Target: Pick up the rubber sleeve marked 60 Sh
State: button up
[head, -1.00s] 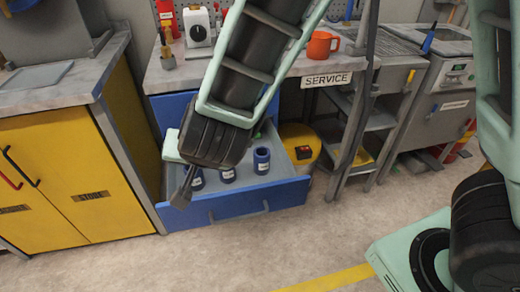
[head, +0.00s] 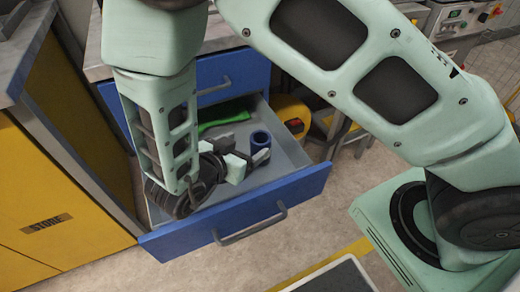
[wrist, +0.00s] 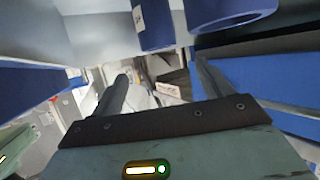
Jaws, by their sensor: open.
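One blue rubber sleeve (head: 260,139) stands upright in the open drawer, with its dark open top visible. My gripper (head: 244,160) is low in the drawer, just left of this sleeve. In the wrist view, my gripper (wrist: 160,74) is open, with nothing seen held between its fingers. Beyond the fingers there, a blue sleeve with a white label (wrist: 152,26) shows at the top, and a larger-looking blue ring-shaped sleeve (wrist: 228,14) is to its right. The label is too small to read, so I cannot tell which sleeve is 60 Sh. My arm may hide other sleeves.
The blue drawer (head: 240,226) is pulled out, its front wall near my gripper. A green cloth-like item (head: 222,117) lies at its back. Yellow STORE cabinets (head: 60,205) stand left, and a yellow container (head: 291,115) is right of the drawer.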

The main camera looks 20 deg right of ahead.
aim_at(265, 136)
jog(key=shift+f+b+x, duration=0.15)
jog(key=shift+f+x, duration=0.05)
jog(key=shift+x, duration=1.15)
jog(key=shift+f+b+x, duration=0.15)
jog(key=shift+b+x, duration=0.05)
jog(key=shift+x, duration=1.1)
jog(key=shift+f+b+x, duration=0.15)
jog(key=shift+f+x, duration=0.05)
jog(key=shift+x, duration=1.15)
jog(key=shift+s+a, duration=0.1)
jog(key=shift+a, duration=0.1)
jog(key=shift+c, duration=0.4)
jog(key=c, duration=1.1)
jog(key=shift+o, duration=0.2)
